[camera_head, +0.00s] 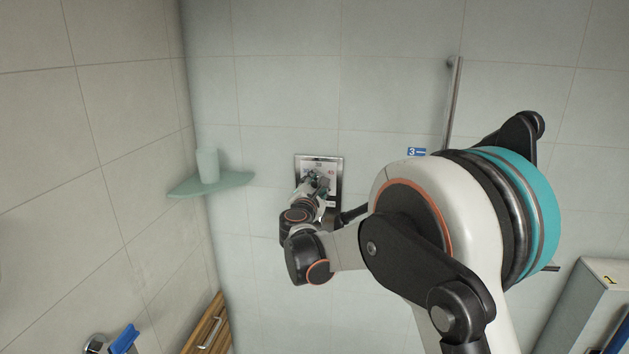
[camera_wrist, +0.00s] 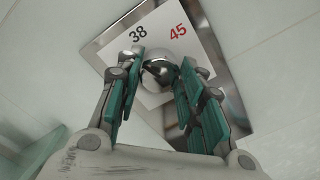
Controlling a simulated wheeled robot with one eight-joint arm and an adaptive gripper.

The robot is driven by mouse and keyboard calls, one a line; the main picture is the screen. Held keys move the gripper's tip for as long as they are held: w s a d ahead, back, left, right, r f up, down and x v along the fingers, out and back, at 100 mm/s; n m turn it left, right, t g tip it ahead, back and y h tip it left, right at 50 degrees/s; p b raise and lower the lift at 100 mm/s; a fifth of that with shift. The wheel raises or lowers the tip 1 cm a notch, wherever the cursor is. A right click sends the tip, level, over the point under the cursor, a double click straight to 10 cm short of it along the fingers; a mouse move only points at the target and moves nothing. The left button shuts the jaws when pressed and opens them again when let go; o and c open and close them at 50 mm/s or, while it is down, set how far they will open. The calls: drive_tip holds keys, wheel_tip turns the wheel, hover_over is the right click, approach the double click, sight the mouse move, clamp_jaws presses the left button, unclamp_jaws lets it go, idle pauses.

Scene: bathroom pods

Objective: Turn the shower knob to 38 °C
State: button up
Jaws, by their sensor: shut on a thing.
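The shower knob (camera_wrist: 160,75) is a shiny round metal knob on a white plate (camera_wrist: 202,45) inside a metal frame on the wall. The plate carries a black 38 and a red 45 above the knob in the wrist view; any pointer on the knob does not show. My gripper (camera_wrist: 158,82) is shut on the knob, with one teal-padded finger on each side of it. In the head view the framed plate (camera_head: 331,161) is on the back wall, and my gripper (camera_head: 318,182) is at it, covering the knob.
A corner shelf (camera_head: 222,184) with a pale cup (camera_head: 207,165) is left of the plate. A vertical rail (camera_head: 453,100) and a small blue sign (camera_head: 416,152) are to the right. A pale cabinet (camera_head: 590,305) stands at the lower right. A wooden piece (camera_head: 208,328) is at the lower left.

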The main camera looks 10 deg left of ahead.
drive_tip(key=shift+r+m, duration=0.1)
drive_tip(key=shift+m, duration=1.4)
drive_tip(key=shift+a, duration=0.1)
drive_tip(key=o, duration=1.1)
drive_tip(key=s, duration=1.2)
drive_tip(key=shift+s+a+r, duration=0.1)
drive_tip(key=shift+a+r, duration=0.05)
drive_tip(key=shift+a, duration=0.05)
